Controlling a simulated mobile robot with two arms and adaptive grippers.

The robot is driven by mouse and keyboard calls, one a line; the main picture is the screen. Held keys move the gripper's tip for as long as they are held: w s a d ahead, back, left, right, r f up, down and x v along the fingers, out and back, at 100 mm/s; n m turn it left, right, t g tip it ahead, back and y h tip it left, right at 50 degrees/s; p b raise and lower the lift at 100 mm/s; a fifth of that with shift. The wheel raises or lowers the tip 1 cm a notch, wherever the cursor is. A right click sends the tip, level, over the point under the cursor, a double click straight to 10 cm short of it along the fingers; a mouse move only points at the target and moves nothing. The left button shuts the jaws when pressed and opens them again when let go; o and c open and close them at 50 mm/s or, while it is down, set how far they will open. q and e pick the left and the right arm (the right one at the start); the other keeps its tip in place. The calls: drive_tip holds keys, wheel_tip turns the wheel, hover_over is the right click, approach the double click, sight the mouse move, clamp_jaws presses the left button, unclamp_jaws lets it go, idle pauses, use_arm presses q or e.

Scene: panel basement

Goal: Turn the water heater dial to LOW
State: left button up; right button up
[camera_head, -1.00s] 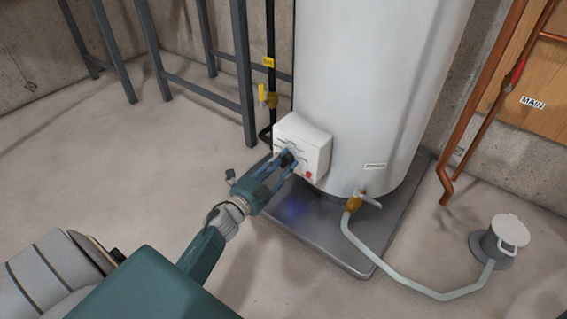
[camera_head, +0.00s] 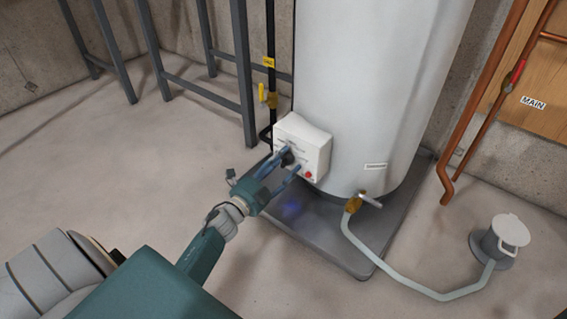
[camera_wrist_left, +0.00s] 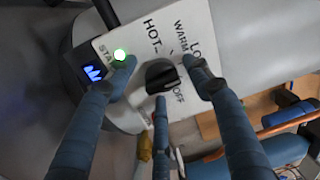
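A white control box (camera_head: 316,150) is on the lower front of the water heater (camera_head: 370,80). Its black dial (camera_wrist_left: 161,76) is in the middle of the left wrist view, among the labels HOT, WARM, a partly hidden LO… and OFF. I cannot tell which label the dial points at. My left gripper (camera_head: 291,160) is at the box with its fingers spread around the dial. In the left wrist view, gaps show between the dial and the two upper fingertips; the third finger is just below it, contact unclear. My right gripper is not in view.
A brass drain valve (camera_head: 354,203) with a hose (camera_head: 395,279) sticks out to the right. A yellow gas valve (camera_head: 268,97) is behind.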

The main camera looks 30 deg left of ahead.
use_arm(q)
drive_tip(key=s, duration=1.2)
drive_tip(key=shift+a+f, duration=0.35)
drive_tip(key=shift+a, duration=0.1)
